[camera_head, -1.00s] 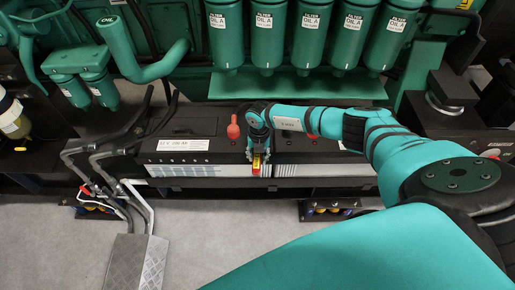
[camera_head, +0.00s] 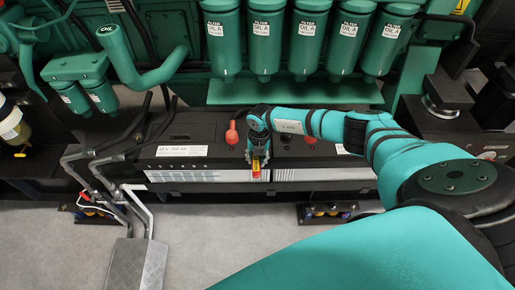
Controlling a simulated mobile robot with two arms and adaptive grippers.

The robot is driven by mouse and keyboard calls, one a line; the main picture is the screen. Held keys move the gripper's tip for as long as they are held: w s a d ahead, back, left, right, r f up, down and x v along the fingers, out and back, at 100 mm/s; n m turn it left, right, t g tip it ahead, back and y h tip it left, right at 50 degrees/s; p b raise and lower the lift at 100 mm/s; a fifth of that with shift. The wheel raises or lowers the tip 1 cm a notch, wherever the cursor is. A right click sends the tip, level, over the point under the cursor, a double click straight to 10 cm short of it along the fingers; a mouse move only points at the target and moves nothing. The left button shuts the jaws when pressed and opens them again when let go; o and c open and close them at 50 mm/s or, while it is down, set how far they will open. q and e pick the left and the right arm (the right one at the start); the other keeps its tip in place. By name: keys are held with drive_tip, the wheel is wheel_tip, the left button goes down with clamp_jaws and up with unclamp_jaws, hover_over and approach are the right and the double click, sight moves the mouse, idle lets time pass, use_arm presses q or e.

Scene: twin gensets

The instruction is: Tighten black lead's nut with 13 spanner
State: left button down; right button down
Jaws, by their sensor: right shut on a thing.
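My right gripper (camera_head: 258,160) is over the front edge of the batteries, pointing down. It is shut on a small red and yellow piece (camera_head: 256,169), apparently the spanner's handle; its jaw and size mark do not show. The left black battery (camera_head: 205,138) has a white label and a red terminal cap (camera_head: 232,133). A second battery (camera_head: 330,160) stands to its right, partly behind my right arm. The black lead's nut cannot be made out; the gripper and arm cover part of the battery tops. My left gripper is not in view.
Green oil filters (camera_head: 265,45) hang in a row above a green shelf (camera_head: 295,92) behind the batteries. Grey pipes (camera_head: 105,175) and a metal step plate (camera_head: 136,265) are at the left. The grey floor (camera_head: 220,240) in front is mostly clear.

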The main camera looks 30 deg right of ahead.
drive_tip(key=shift+s+d+r, duration=0.1)
drive_tip(key=shift+r, duration=0.1)
wheel_tip(320, 180, up, 4)
drive_tip(key=p, duration=0.4)
drive_tip(key=shift+r, duration=0.25)
